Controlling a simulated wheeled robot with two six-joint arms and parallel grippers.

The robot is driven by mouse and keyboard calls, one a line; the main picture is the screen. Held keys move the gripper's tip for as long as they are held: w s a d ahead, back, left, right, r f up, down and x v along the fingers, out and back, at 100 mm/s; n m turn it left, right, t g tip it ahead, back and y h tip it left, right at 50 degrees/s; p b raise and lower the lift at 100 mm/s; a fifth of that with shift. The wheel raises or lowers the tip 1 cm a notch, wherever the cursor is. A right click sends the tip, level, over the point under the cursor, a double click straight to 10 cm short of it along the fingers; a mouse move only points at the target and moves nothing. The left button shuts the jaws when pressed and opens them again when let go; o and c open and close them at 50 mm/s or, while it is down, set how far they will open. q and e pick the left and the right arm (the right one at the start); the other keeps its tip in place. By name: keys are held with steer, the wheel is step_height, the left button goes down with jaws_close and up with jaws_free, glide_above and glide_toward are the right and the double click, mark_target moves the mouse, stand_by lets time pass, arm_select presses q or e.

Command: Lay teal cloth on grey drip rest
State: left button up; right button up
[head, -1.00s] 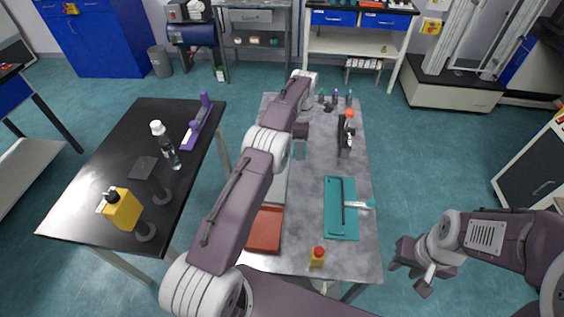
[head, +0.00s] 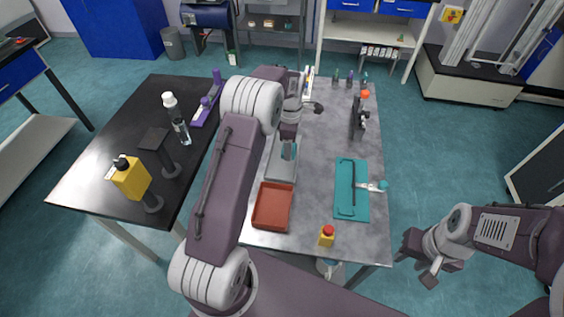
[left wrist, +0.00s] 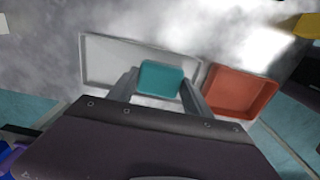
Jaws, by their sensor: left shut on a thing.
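My left gripper (head: 289,149) is shut on the teal cloth (left wrist: 161,78), a small rounded square held between its fingertips in the left wrist view. In the head view only a sliver of the cloth shows. The grey drip rest (head: 281,170) is a shallow light-grey tray on the grey table, partly hidden by my left arm. It also shows in the left wrist view (left wrist: 104,66), with the cloth over its right part. I cannot tell whether the cloth touches it. My right gripper (head: 420,262) is open and empty, off the table's right side.
A red tray (head: 272,206) sits at the drip rest's near end. A teal mat (head: 345,205) with a dark tool, a yellow red-capped bottle (head: 327,236) and a dark stand (head: 358,125) are to the right. The black side table (head: 95,185) holds bottles.

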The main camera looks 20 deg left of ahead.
mark_target(282, 152)
arm_select(q)
steer(key=s, duration=0.1)
steer(key=a+f, duration=0.1)
steer(key=s, duration=0.1)
steer(key=shift+s+a+f, duration=0.3)
steer(key=shift+s+f, duration=0.05)
step_height(282, 152, down, 4)
steer(key=shift+f, duration=0.1)
steer(key=shift+f, duration=0.1)
steer(key=o, duration=1)
steer(key=shift+o, duration=0.2)
